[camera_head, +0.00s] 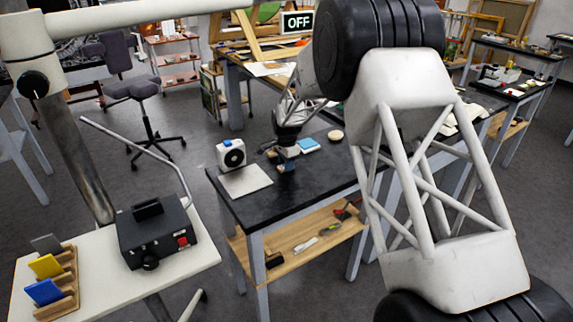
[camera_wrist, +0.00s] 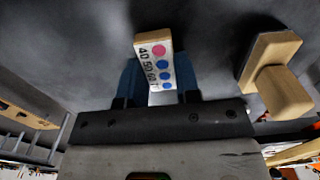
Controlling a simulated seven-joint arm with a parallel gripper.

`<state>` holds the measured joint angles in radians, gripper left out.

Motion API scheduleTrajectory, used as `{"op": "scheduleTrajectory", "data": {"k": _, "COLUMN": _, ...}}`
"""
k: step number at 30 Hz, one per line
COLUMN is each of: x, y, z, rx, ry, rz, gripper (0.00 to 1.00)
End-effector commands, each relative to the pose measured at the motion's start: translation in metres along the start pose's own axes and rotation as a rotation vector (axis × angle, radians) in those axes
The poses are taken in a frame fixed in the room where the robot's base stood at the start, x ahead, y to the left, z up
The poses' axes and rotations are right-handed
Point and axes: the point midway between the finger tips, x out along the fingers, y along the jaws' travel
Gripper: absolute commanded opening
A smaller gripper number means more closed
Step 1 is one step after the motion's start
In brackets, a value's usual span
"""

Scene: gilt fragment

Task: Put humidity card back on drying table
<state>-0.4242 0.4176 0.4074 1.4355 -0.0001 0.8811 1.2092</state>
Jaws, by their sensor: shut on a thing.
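The humidity card (camera_wrist: 153,50), pale with a pink dot, several blue dots and the numbers 40, 50 and 60, is between the blue fingers of my gripper (camera_wrist: 158,88) in the wrist view. The gripper is shut on it. In the head view my gripper (camera_head: 287,162) points down, low over the black-topped table (camera_head: 315,178). I cannot make out the card there, nor tell whether it touches the tabletop. No label shows which table is the drying table.
On the black table, a white device with a round dark face (camera_head: 231,154) and a grey plate (camera_head: 245,180) are left of my gripper. A blue block (camera_head: 309,145) and a round pale disc (camera_head: 335,135) are right. A wooden block with a handle (camera_wrist: 275,75) is close by in the wrist view.

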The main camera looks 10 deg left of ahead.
Motion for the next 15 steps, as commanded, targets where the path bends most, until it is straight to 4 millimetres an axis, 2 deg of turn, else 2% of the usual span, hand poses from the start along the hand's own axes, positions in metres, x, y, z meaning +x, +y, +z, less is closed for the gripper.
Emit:
{"op": "scheduleTrajectory", "data": {"k": 12, "x": 0.0032, "y": 0.0, "z": 0.0, "rx": 0.0, "ry": 0.0, "rz": 0.0, "gripper": 0.05}}
{"op": "scheduleTrajectory", "data": {"k": 13, "x": 0.0027, "y": -0.0001, "z": 0.0, "rx": 0.0, "ry": 0.0, "rz": 0.0, "gripper": 0.35}}
{"op": "scheduleTrajectory", "data": {"k": 15, "x": 0.0027, "y": -0.0001, "z": 0.0, "rx": 0.0, "ry": 0.0, "rz": 0.0, "gripper": 0.46}}
